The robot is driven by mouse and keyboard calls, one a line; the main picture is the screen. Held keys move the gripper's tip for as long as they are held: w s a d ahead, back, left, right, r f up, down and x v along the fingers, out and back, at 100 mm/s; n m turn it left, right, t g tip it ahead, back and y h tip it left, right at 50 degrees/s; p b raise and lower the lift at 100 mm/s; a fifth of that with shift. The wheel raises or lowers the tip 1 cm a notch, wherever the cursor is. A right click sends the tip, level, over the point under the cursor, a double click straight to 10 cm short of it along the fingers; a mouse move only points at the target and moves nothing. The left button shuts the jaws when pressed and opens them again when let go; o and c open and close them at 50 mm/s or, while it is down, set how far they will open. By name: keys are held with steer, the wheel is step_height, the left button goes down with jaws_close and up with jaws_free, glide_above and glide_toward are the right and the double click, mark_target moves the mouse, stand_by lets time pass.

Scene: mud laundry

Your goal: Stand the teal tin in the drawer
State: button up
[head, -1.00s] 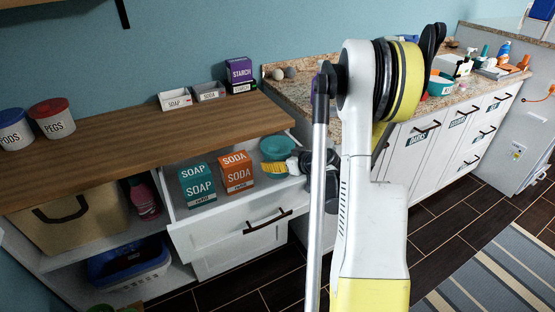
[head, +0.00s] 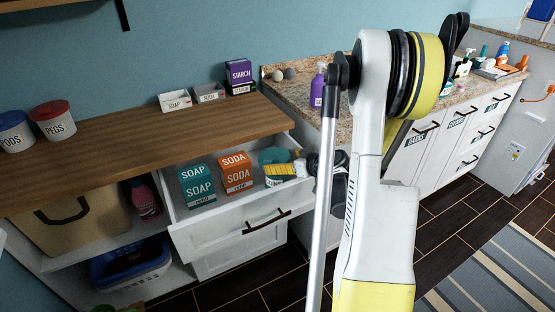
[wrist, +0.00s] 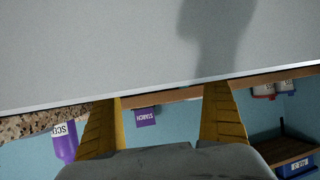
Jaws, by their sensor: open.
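The open drawer (head: 228,235) holds a teal SOAP box (head: 197,184) and an orange SODA box (head: 236,173), both upright. A rounded teal thing (head: 271,157), which seems to be the teal tin, is at the drawer's back right corner.
The wooden top (head: 130,120) overhangs the drawer's back. On it are a purple STARCH box (head: 240,77), small SOAP and SODA boxes, and PODS and PEGS tubs. A purple bottle (head: 317,90) stands on the granite counter. The drawer's front floor has free room.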

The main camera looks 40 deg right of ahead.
steer(key=p+v, duration=0.2)
steer(key=v, duration=0.6)
steer(key=w+a+r+g+y, duration=0.1)
steer(key=a+r+g, duration=0.15)
steer(key=a, duration=0.65)
steer(key=w+a+r+g+y, duration=0.1)
steer(key=a+r, duration=0.3)
steer(key=a, duration=0.6)
steer(key=s+a+r+g, duration=0.1)
steer(key=s+a+r, duration=0.1)
steer(key=s+a, duration=0.4)
steer(key=s+a+r+h, duration=0.1)
steer(key=s+a+r, duration=0.2)
steer(key=s+a, duration=0.3)
steer(key=shift+s+a+n+g, duration=0.3)
steer(key=shift+a+g, duration=0.05)
steer(key=shift+a, duration=0.9)
